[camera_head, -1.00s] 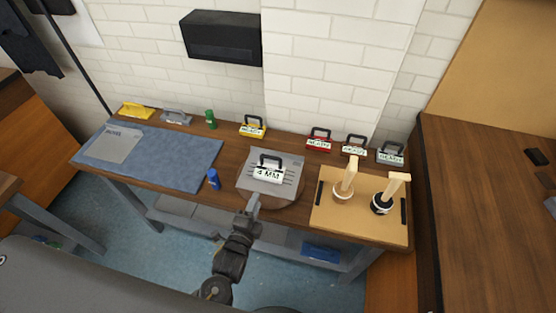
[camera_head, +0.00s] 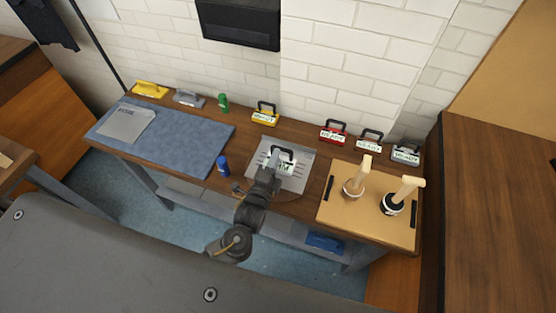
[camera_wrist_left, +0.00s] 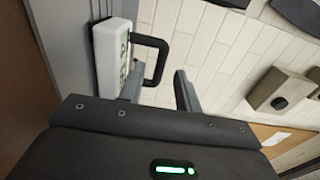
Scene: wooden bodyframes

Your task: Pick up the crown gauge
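The likely crown gauge is a white block with a black loop handle (camera_head: 285,151). It stands on a grey printed plate (camera_head: 298,180) at the middle of the bench, and its "4 MM" label is partly hidden by my left gripper (camera_head: 272,165). In the left wrist view the white block (camera_wrist_left: 112,45) is at the upper left with its black handle (camera_wrist_left: 163,62) reaching toward the fingers. My left gripper (camera_wrist_left: 160,82) is open there, its two fingers apart close to the handle. Whether the handle lies fully between them I cannot tell. My right gripper is not in view.
Handled blocks in yellow (camera_head: 264,117), red (camera_head: 333,133) and grey (camera_head: 405,154) stand along the back. A blue bottle (camera_head: 222,166) is left of the plate. A tan board (camera_head: 340,220) with two wooden-handled tools is at right, a blue mat (camera_head: 185,140) at left.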

